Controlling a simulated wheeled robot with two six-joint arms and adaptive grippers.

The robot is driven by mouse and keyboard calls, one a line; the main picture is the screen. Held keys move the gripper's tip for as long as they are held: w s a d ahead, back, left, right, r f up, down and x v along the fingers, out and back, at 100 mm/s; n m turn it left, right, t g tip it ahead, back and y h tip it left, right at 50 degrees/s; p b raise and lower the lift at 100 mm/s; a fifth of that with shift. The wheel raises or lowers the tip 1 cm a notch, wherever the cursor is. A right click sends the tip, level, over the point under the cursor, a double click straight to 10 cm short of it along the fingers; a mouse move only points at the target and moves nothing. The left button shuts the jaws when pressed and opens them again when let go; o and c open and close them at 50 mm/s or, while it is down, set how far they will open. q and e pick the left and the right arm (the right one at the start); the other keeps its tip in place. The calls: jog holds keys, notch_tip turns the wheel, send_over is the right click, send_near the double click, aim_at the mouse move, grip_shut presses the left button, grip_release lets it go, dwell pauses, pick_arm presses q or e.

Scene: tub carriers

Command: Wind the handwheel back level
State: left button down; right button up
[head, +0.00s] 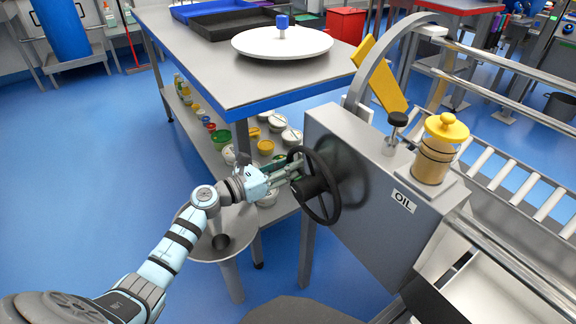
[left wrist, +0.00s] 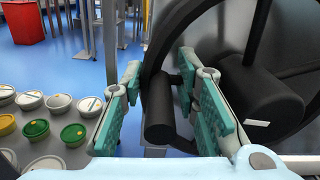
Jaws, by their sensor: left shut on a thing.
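The black handwheel (head: 311,187) sits on the left face of a grey machine box (head: 355,225). Its hub (left wrist: 265,98) and part of its rim show large at the right in the left wrist view. My left gripper (head: 293,172) reaches it from the left. In the left wrist view the teal fingers (left wrist: 158,78) stand on either side of a short black handle (left wrist: 158,112) on the wheel, closed on it. A yellow flat bar (head: 381,76) leans beside a grey curved arm above the box. My right gripper is not in view.
A yellow-capped oil jar (head: 436,150) and a black knob (head: 398,119) stand on the box. A steel table (head: 215,75) with a round white lid (head: 283,44) is behind. A round metal stand (head: 217,250) is under my left arm.

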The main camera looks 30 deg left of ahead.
pick_arm(q)
jog(key=shift+w+r+m, duration=0.1)
jog(key=shift+r+m, duration=0.3)
jog(key=shift+r, duration=0.15)
